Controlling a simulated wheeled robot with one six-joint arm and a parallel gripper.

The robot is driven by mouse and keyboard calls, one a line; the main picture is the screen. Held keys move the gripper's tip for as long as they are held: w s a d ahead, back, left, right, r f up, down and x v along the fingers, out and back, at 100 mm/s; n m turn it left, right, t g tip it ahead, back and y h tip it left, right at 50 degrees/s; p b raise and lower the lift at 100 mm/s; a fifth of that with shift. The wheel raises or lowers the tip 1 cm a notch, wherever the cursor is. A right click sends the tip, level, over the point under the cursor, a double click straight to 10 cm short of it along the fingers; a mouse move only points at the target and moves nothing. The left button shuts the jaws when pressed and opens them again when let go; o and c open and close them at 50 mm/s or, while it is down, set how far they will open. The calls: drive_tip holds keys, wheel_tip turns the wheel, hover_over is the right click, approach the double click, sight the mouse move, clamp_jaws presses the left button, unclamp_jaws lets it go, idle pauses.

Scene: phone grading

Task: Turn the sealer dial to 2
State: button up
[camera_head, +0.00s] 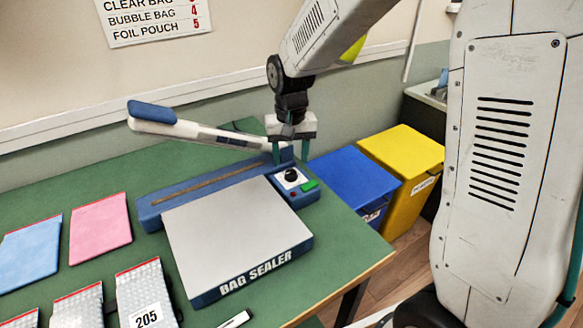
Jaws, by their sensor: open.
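The bag sealer (238,238) is a blue machine with a grey top plate, standing on the green table. Its lever with a blue handle (152,112) is raised at the back. The black sealer dial (291,175) sits on a white plate on the control box at the sealer's right, above a green switch (309,185) and a small red spot. The number it points to is too small to read. My gripper (291,153) is open, pointing down, its fingers just above and behind the dial in the picture. I cannot tell whether they touch it.
A blue bin (352,181) and a yellow bin (402,165) stand right of the table. Pink (100,228) and light blue (31,254) pouches and several bubble bags lie at the left. The raised lever passes close behind my gripper. A wall sign (153,18) hangs above.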

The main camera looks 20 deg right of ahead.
sight(291, 172)
drive_tip(key=shift+f, duration=2.1)
drive_tip(key=c, duration=1)
drive_tip(key=shift+o, duration=0.2)
drive_tip(key=shift+m, duration=3.4)
drive_tip(key=o, duration=1)
drive_tip(key=shift+c, duration=0.2)
